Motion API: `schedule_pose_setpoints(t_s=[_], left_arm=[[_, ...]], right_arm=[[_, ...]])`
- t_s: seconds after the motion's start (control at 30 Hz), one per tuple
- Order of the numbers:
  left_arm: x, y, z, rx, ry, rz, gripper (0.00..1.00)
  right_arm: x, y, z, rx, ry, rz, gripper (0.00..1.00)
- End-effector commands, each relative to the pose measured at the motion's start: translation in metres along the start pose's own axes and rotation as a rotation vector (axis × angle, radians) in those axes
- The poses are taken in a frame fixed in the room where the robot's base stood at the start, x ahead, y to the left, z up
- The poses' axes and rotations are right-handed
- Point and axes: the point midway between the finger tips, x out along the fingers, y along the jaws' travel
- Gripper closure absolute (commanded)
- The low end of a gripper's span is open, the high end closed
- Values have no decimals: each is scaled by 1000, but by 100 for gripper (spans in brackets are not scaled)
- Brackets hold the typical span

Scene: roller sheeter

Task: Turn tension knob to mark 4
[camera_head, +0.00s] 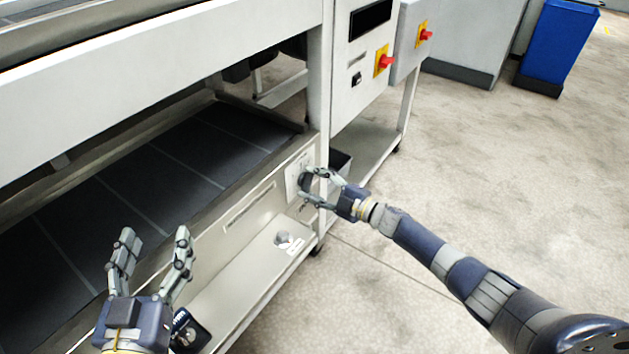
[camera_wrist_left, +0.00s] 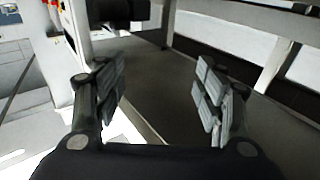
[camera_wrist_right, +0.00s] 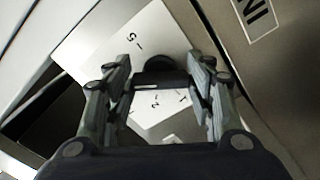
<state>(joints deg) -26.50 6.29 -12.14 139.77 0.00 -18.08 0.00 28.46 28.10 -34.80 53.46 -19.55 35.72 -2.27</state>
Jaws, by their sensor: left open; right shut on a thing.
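The tension knob (camera_wrist_right: 160,68) is a black round knob on a white dial plate (camera_wrist_right: 88,48) in the right wrist view. Printed marks 1, 2 and 5 show on the plate; other marks and the knob's pointer are hidden or unclear. My right gripper (camera_wrist_right: 160,82) is shut on the knob, one finger on each side. In the head view the same plate (camera_head: 292,182) is on the machine's side panel, with my right gripper (camera_head: 308,186) against it. My left gripper (camera_head: 153,243) is open and empty, in front of the machine at lower left, away from the knob.
A dark belt bed (camera_head: 150,185) runs left of the panel. A lower ledge (camera_head: 240,290) carries a small grey rounded part (camera_head: 283,238). A control cabinet with a red button (camera_head: 387,62) stands behind. The floor at right is clear up to a blue bin (camera_head: 560,45).

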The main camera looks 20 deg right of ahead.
Motion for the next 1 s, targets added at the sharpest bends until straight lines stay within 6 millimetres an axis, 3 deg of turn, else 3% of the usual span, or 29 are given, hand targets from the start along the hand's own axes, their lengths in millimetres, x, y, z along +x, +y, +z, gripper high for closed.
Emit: schedule_pose_setpoints(t_s=[0.4,0.97,1.0], left_arm=[[-6,-4,32,3,-164,-9,36],[-7,-5,36,3,-184,-11,36],[-7,-5,36,3,-183,-11,36]], right_arm=[[0,0,1,186,-2,1,74],[0,-1,1,210,-3,1,74],[0,-1,1,209,-3,1,41]])
